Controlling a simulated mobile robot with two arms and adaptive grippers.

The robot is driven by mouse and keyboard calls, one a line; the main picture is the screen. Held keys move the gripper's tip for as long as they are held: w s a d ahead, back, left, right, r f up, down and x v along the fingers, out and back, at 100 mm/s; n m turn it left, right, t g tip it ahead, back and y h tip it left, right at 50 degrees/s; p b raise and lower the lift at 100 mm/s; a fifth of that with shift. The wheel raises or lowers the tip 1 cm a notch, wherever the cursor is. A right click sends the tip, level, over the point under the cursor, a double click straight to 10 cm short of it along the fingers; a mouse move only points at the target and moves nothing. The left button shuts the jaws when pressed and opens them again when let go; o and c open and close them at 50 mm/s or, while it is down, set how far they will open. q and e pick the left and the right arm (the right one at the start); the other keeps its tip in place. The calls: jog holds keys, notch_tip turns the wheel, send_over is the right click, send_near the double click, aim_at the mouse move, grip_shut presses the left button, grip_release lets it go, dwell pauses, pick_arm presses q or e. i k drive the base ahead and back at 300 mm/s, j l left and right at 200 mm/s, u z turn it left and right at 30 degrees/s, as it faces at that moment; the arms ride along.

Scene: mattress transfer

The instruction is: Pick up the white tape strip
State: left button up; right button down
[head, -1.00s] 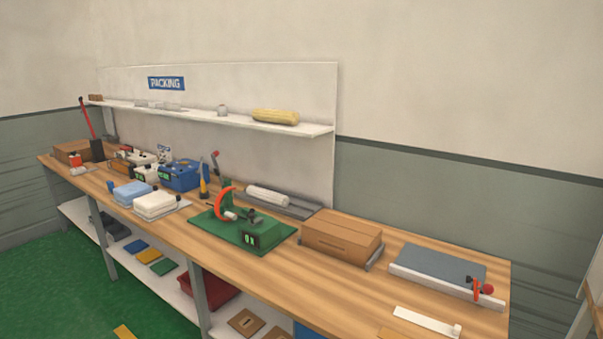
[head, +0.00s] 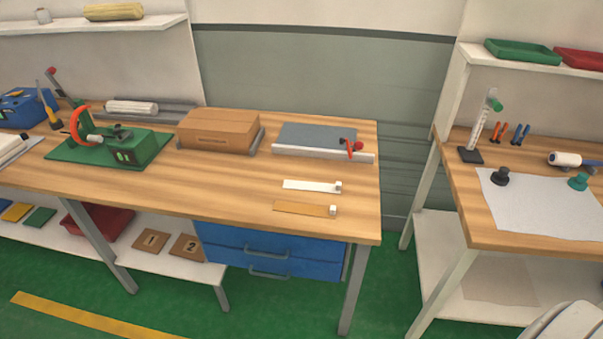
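The white tape strip (head: 308,185) lies flat on the wooden packing bench (head: 230,184), near its right end. A small white block sits at the strip's right end. A tan strip (head: 300,208) with a similar small block lies in front of it, nearer the bench's front edge. Neither of my grippers shows in the head view. A pale rounded part at the bottom right corner may be mine.
Behind the strip is a grey plate with a white rail and red knob (head: 323,140). A cardboard box (head: 218,129) and green machine (head: 110,146) stand left. Blue drawers (head: 268,250) are below. A second bench (head: 545,238) stands right, across a gap.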

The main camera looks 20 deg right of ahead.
aim_at(292, 185)
jog(key=i+j+z, duration=0.7)
jog(key=l, duration=0.1)
